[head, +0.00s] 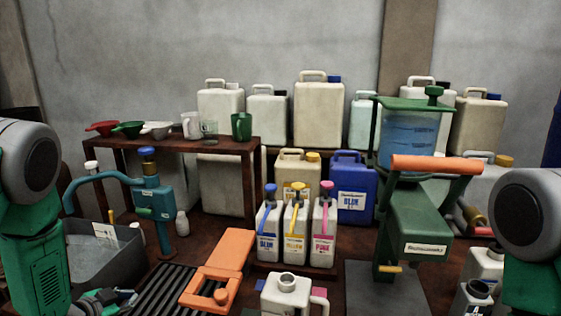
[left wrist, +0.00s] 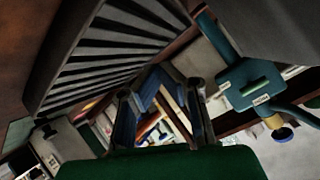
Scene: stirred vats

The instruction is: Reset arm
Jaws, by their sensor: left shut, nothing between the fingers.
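My left arm comes in at the left edge of the head view. Its gripper (head: 110,299) is low at the bottom left, in front of the grey bin and beside the black slatted grate. It is shut and empty. In the left wrist view the gripper's linkages (left wrist: 160,88) show above the green housing. My right arm (head: 535,225) shows at the right edge of the head view; its gripper is out of the picture.
A grey bin (head: 85,270), teal pump (head: 152,202) and black grate (head: 165,292) surround the left gripper. An orange-handled tool (head: 222,266) lies right of the grate. Blue, yellow and pink bottles (head: 296,235) stand mid-table. A green stirrer stand (head: 418,222) is at right.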

